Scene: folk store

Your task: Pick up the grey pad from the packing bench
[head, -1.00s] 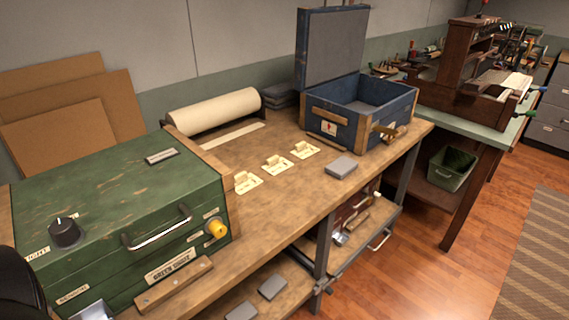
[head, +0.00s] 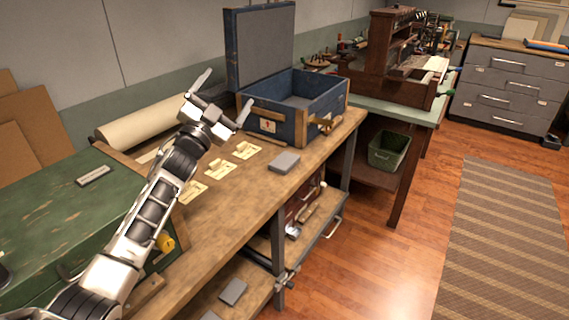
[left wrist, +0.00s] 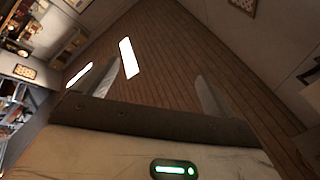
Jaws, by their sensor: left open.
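The grey pad (head: 284,163) lies flat on the packing bench (head: 240,210), near its front edge and in front of the blue case. My left gripper (head: 228,92) is raised over the back of the bench, left of the pad and well apart from it. Its fingers are spread and nothing is between them. In the left wrist view the fingers (left wrist: 145,85) point up toward the ceiling, with no pad in sight. My right gripper is in neither view.
An open blue case (head: 290,105) stands at the bench's far end. Several yellowish cards (head: 221,170) lie left of the pad. A green case (head: 60,225) fills the near left. More grey pads (head: 232,291) lie on the shelf below. Floor (head: 375,240) to the right is clear.

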